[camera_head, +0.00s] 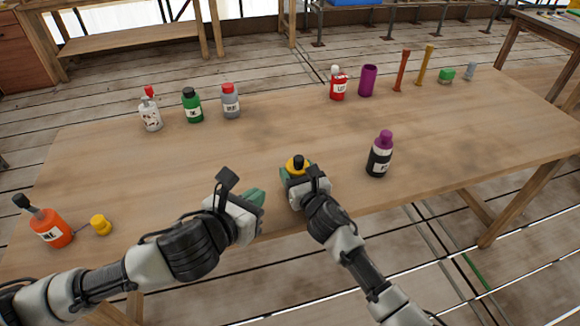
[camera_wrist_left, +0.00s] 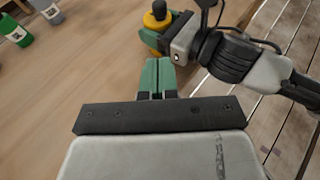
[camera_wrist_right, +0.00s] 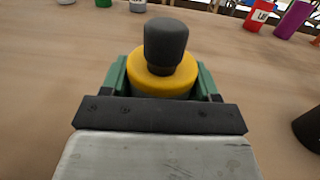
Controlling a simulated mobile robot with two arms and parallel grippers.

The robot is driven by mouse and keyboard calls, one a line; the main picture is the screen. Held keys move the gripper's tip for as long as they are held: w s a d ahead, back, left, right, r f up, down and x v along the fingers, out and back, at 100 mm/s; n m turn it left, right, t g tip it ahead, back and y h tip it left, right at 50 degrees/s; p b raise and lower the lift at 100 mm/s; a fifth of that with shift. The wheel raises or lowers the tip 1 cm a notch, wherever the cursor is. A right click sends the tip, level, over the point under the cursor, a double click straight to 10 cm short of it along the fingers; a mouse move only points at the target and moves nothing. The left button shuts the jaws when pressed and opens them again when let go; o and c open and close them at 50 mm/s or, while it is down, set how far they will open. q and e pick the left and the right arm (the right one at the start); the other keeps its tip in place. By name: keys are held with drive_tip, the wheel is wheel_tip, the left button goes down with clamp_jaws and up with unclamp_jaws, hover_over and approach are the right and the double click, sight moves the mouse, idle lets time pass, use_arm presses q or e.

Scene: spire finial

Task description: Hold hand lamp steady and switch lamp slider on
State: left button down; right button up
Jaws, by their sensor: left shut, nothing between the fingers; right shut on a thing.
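The hand lamp (camera_wrist_right: 163,80) is a yellow round body with a black knob on top. It stands upright between the green fingers of my right gripper (camera_wrist_right: 162,75), which is shut on it. In the head view the lamp (camera_head: 297,164) is near the table's front edge, partly hidden by that gripper. My left gripper (camera_head: 257,197) is shut and empty, to the left of the lamp and apart from it. In the left wrist view its green fingertips (camera_wrist_left: 158,62) are together, and the lamp (camera_wrist_left: 157,19) is just beyond them. I cannot make out the slider.
On the wooden table (camera_head: 290,125), a black bottle with a purple cap (camera_head: 380,155) stands to the right. An orange bottle (camera_head: 50,228) and a small yellow object (camera_head: 101,224) are at the left. Several bottles line the back. The table's middle is clear.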

use_arm(q)
drive_tip(key=x, duration=0.8)
drive_tip(key=r+x, duration=0.1)
drive_tip(key=x, duration=0.3)
drive_tip(key=shift+w+d, duration=0.15)
drive_tip(key=shift+w+d+f, duration=0.1)
drive_tip(key=shift+w+d, duration=0.15)
drive_tip(key=shift+w, duration=0.35)
drive_tip(key=shift+w, duration=0.1)
drive_tip(key=shift+w+a, duration=0.2)
drive_tip(key=shift+w, duration=0.4)
drive_tip(key=shift+w+a, duration=0.15)
drive_tip(key=shift+w, duration=0.4)
approach(295, 163)
drive_tip(key=s+a, duration=0.3)
drive_tip(key=shift+s+a+r, duration=0.2)
drive_tip(key=shift+a+r, duration=0.1)
drive_tip(key=shift+a, duration=0.05)
